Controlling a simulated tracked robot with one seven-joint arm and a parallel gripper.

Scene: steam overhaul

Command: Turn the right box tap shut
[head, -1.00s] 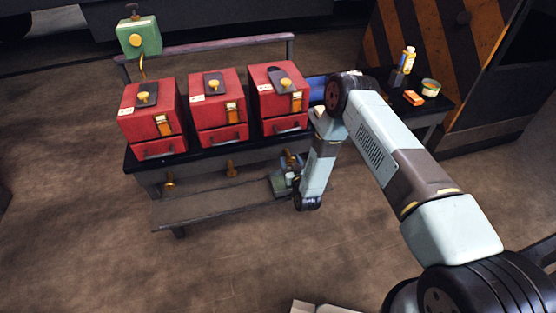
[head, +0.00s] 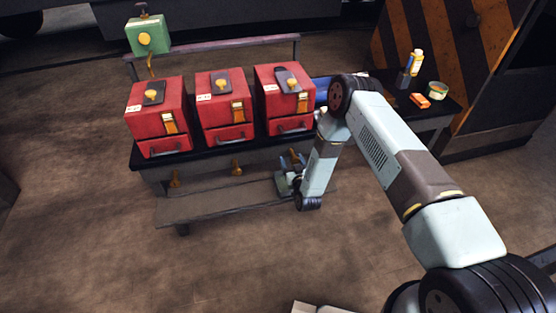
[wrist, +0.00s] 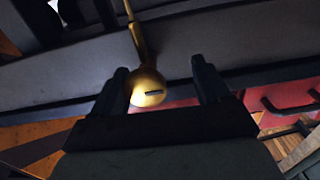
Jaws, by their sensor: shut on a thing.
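The right red box (head: 284,99) stands at the right end of the bench, with a tap below it on the bench front. In the wrist view this brass tap (wrist: 148,88) shows a rounded, slotted body and a thin stem running up the picture. My gripper (head: 291,162) is below the right box; its dark fingers also show in the wrist view (wrist: 163,88), on both sides of the tap. It is shut on the tap. In the head view my wrist and fingers hide most of this tap.
A middle red box (head: 224,105) and a left red box (head: 158,116) stand alongside. Their brass taps (head: 236,168) and (head: 175,179) hang below the bench edge. A low shelf (head: 225,203) runs underneath.

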